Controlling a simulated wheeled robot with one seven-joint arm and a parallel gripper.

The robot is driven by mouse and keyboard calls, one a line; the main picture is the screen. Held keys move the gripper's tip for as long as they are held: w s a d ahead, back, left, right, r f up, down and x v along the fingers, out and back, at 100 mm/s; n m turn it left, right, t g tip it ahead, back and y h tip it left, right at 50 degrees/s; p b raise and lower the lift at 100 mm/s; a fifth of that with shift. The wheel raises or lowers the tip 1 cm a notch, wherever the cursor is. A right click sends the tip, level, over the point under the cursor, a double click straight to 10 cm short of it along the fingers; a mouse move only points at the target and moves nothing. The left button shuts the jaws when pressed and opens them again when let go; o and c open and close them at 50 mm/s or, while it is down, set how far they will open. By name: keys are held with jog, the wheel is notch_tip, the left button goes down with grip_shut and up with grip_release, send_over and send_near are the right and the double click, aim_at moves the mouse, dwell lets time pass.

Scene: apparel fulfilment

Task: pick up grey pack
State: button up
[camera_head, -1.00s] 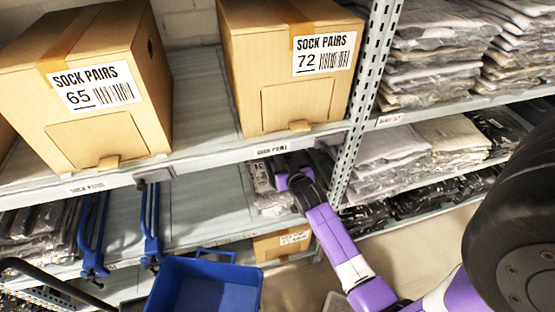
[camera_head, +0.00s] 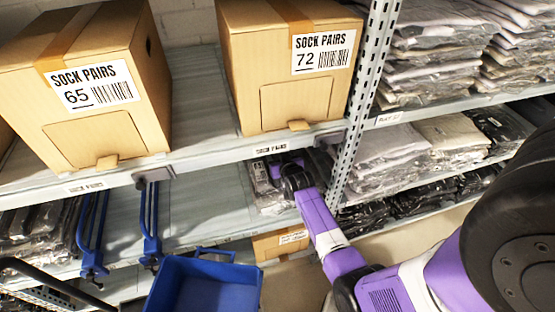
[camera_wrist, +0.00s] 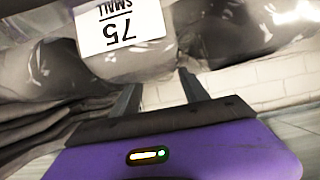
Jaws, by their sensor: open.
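A grey pack (camera_wrist: 125,60) in clear wrap fills the upper middle of the wrist view. It has a white label reading 75 SMALL, upside down there. My gripper (camera_wrist: 160,82) is open, its two dark fingers apart and pointing at the pack's edge. I cannot tell whether they touch it. In the head view, grey packs (camera_head: 268,198) lie stacked on the shelf below the box marked 72. My arm reaches in beside them, and the shelf above and my own wrist hide most of the gripper there.
The upper shelf edge (camera_head: 205,166) runs just above my wrist. A perforated post (camera_head: 352,150) stands close on the right. Boxes marked 65 (camera_head: 88,110) and 72 (camera_head: 290,75) sit above. A blue bin (camera_head: 205,285) is below left. The shelf left of the packs is bare.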

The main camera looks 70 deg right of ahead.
aim_at(277, 158)
jog(key=shift+c, duration=0.4)
grip_shut()
jog(key=shift+w+a+r, duration=0.15)
jog(key=shift+w+r, duration=0.05)
jog(key=shift+r, duration=0.35)
notch_tip(277, 158, up, 6)
jog(key=w+a+b, duration=0.4)
jog(key=w+a, duration=0.8)
jog(key=w, duration=0.2)
jog(key=shift+w+a+b, duration=0.4)
